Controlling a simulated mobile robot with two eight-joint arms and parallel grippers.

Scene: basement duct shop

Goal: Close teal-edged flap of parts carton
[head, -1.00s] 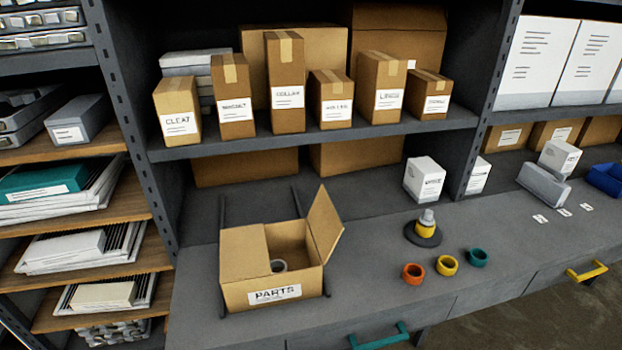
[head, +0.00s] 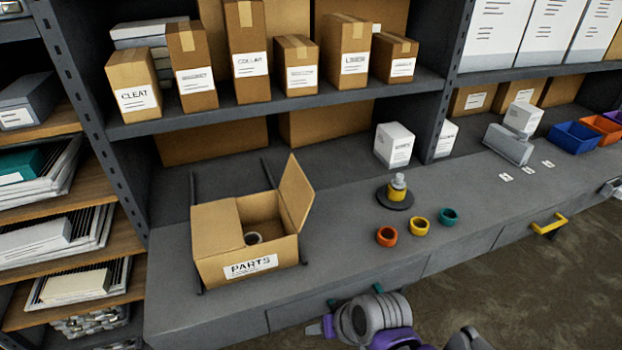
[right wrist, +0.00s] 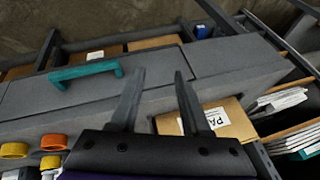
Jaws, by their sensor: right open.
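The parts carton (head: 215,262) stands on the grey bench, its white PARTS label facing front. Its left flap (head: 215,222) lies flat over the left half. Its right flap (head: 297,194) stands up, tilted outward; I cannot make out a teal edge on it. In the head view my right arm shows at the bottom edge, in front of the bench. My left gripper is not in view.
Orange (head: 387,236), yellow (head: 419,226) and teal (head: 449,217) rings sit right of the carton, near a yellow-collared post on a dark round base (head: 395,198). A shelf (head: 290,110) with small boxes runs above. A teal drawer handle (right wrist: 85,76) sticks out from the bench front.

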